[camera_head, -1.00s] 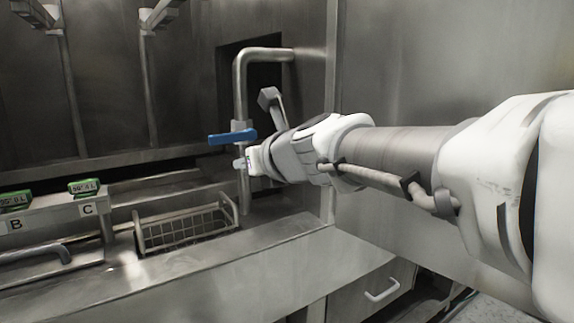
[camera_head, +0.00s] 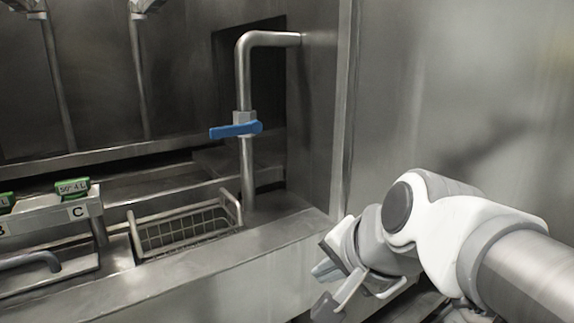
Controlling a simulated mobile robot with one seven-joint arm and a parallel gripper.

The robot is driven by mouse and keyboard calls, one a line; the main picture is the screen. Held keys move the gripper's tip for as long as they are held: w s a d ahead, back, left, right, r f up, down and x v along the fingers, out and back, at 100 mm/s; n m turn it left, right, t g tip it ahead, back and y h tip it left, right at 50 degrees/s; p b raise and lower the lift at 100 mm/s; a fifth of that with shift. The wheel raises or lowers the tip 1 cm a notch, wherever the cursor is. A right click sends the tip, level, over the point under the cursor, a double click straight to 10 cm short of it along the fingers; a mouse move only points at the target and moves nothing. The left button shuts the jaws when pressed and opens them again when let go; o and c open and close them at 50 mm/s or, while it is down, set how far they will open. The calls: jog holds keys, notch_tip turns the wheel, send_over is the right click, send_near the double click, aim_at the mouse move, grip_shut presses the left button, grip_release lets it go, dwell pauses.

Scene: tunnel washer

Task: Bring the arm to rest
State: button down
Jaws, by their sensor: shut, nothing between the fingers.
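My arm reaches in from the lower right, its white and grey links bent at a joint. My gripper (camera_head: 322,290) is at the lower middle, in front of the washer's front panel and below the ledge. It holds nothing that I can see; its fingertips are small and partly turned away. The blue valve handle (camera_head: 235,130) sits level on the steel pipe (camera_head: 246,80), well up and left of my gripper and apart from it.
A wire basket (camera_head: 190,228) is set in the ledge left of the pipe. A green label block (camera_head: 72,187) stands above the tag C (camera_head: 77,211), left of the basket. A bare steel wall (camera_head: 450,90) fills the right side.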

jog(key=s+d+f+n+g+h, duration=0.2)
jog(key=s+d+f+n+h, duration=0.1)
jog(key=s+d+f+n, duration=0.4)
notch_tip(320, 180, up, 26)
jog(key=s+d+n+p, duration=0.1)
jog(key=p, duration=2.4)
jog(key=shift+d, duration=0.3)
jog(key=shift+s, duration=0.1)
